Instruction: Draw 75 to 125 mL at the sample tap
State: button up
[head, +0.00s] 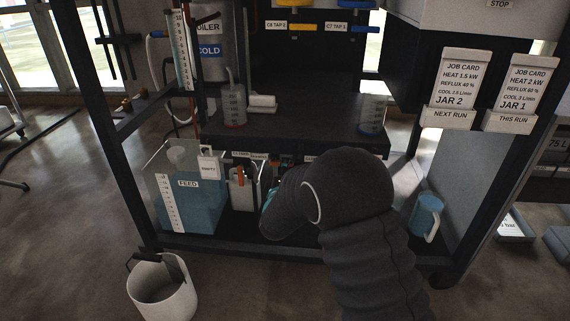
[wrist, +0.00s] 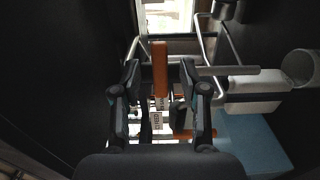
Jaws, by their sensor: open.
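My gripper (wrist: 160,76) is open in the wrist view, with one finger on each side of an orange lever handle (wrist: 160,62). I cannot tell whether either finger touches it. A second, smaller orange piece (wrist: 181,118) and small white labels (wrist: 156,118) show lower between the fingers; the labels are too small to read. In the head view my dark sleeved arm hides most of the gripper and the fittings under the shelf. I cannot tell for sure which fitting is the sample tap. A graduated beaker (head: 233,106) stands on the shelf, and another (head: 371,115) stands to its right.
The blue FEED tank (head: 188,205) is left of my arm, beside a white container (head: 242,188). A blue jug (head: 427,216) stands right on the lower deck. A white bucket (head: 162,287) is on the floor. Frame posts (head: 97,110) bound the left side.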

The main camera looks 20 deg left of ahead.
jog(key=shift+w+a, duration=0.2)
jog(key=shift+w, duration=0.5)
jog(key=shift+w, duration=0.1)
jog(key=shift+x, duration=0.8)
grip_shut()
